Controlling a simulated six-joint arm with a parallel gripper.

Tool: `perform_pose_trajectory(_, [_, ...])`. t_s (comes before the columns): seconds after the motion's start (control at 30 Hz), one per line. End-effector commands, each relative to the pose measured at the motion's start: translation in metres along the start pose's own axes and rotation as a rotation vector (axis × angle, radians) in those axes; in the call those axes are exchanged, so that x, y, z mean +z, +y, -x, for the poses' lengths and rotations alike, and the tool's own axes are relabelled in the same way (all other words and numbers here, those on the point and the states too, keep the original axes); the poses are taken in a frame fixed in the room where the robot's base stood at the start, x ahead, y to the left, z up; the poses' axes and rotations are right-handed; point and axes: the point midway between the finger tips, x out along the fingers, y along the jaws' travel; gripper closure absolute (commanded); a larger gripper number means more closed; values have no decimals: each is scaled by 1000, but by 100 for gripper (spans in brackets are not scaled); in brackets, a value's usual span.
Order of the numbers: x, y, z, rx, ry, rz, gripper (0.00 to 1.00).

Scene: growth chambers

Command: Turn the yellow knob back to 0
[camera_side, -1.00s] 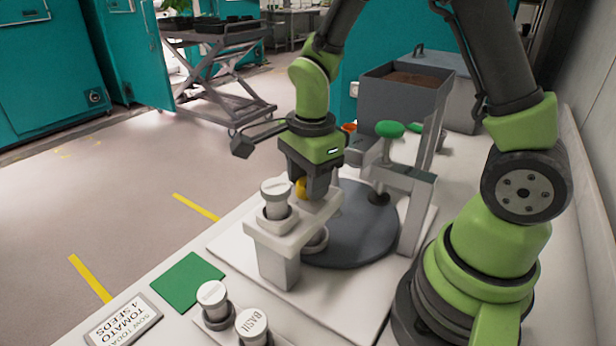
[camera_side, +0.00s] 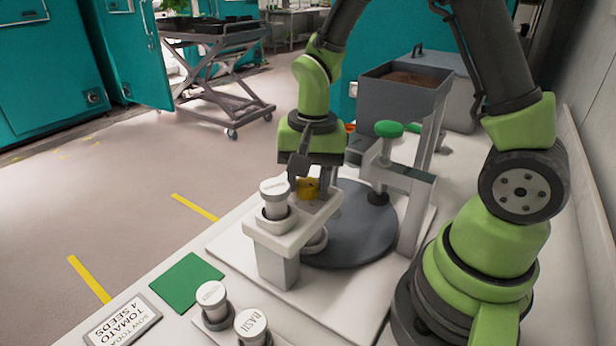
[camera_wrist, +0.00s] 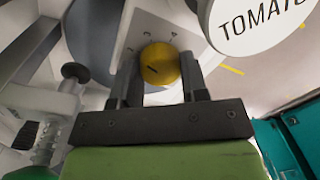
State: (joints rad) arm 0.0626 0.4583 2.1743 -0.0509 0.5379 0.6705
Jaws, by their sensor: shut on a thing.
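The yellow knob (camera_side: 307,187) sits on top of a white bracket (camera_side: 262,236), beside a white-capped jar. In the wrist view the yellow knob (camera_wrist: 160,64) lies between the two dark fingers of my gripper (camera_wrist: 160,80), which is shut on it.
A jar with a white cap (camera_side: 274,190) stands close beside the knob; its cap reads TOMATO in the wrist view (camera_wrist: 258,22). A grey round disc (camera_side: 358,225), a green-topped plunger (camera_side: 389,129) and a soil hopper (camera_side: 400,95) stand behind. Two jars stand in front.

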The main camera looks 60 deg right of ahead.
Motion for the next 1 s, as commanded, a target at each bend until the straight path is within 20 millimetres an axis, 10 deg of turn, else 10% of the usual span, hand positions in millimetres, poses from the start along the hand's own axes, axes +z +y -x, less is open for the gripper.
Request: perform_pose_trajectory(1.0, [-2,0,0,-1,-55,962,83])
